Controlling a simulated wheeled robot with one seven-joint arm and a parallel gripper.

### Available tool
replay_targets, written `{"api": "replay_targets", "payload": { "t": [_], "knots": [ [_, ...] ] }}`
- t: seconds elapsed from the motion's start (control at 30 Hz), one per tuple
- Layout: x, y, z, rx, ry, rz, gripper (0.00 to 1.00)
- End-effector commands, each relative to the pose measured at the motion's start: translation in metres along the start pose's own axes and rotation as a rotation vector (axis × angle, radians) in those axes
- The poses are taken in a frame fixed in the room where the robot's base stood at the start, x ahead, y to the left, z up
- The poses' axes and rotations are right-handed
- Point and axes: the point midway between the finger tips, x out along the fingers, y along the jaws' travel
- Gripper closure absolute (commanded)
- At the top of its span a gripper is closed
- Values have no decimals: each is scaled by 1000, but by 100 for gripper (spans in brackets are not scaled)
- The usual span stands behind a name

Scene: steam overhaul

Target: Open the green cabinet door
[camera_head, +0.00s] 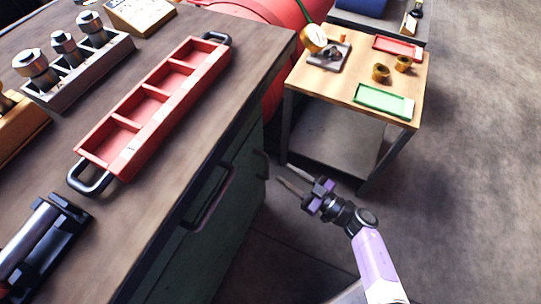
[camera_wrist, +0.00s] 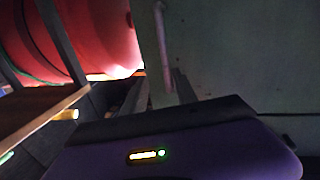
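The green cabinet (camera_head: 230,185) is the dark green front under the workbench, and its door looks shut. One bar handle (camera_head: 262,165) is near its far right end; another handle (camera_head: 210,200) is nearer to me. My gripper (camera_head: 285,175) is open and empty, just right of the far handle, fingers pointing at the cabinet front. In the wrist view a pale upright handle bar (camera_wrist: 163,50) stands before the green-grey door panel (camera_wrist: 235,60). The dark fingers (camera_wrist: 158,88) appear on either side of the bar's lower end; contact cannot be told.
The workbench top (camera_head: 170,185) holds a red tray (camera_head: 127,150) and a socket rack. A small wooden-topped table (camera_head: 340,90) with a green tray (camera_head: 384,101) stands close beyond my gripper. A red tank (camera_head: 255,12) is behind. The floor (camera_head: 480,200) at right is clear.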

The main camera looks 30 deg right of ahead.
Motion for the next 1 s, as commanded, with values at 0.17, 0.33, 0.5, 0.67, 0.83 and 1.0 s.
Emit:
{"api": "replay_targets", "payload": {
  "t": [0.17,0.33,0.5,0.67,0.83,1.0],
  "knots": [
    [1,-9,-3,57,9,-36,66],
    [14,-8,-2,69,10,-34,66],
    [40,-9,-2,66,11,-34,66],
    [63,-10,-3,66,10,-34,66],
    [76,-11,-3,67,10,-33,66],
    [78,-10,-4,67,9,-32,66]
  ]
}}
